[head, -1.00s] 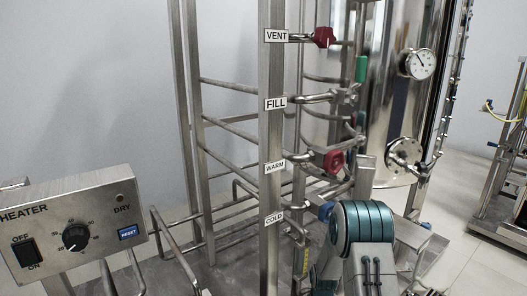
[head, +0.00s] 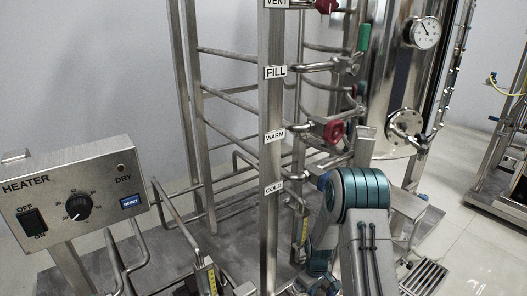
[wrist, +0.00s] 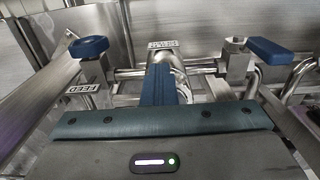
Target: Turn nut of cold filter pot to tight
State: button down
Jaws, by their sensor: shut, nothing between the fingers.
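The COLD label (head: 274,187) is on the steel post in the head view, with a pipe branch and a yellow-marked part (head: 305,231) just right of it. I cannot make out the cold filter pot or its nut for certain.
The wrist view shows two more blue handles (wrist: 90,46) (wrist: 270,50) on the piping at either side. In the head view, red valve handles (head: 334,131) and a tank (head: 400,80) stand behind. The heater box (head: 75,190) is at the left. Open floor (head: 465,225) lies right.

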jog(key=shift+s+a, duration=0.15)
jog(key=shift+a, duration=0.15)
jog(key=shift+s+a, duration=0.3)
jog(key=shift+a, duration=0.6)
jog(key=shift+s, duration=0.1)
notch_tip(320, 180, up, 6)
jog(key=p, duration=0.4)
jog(key=shift+s+d+p, duration=0.15)
jog(key=shift+s+p, duration=0.25)
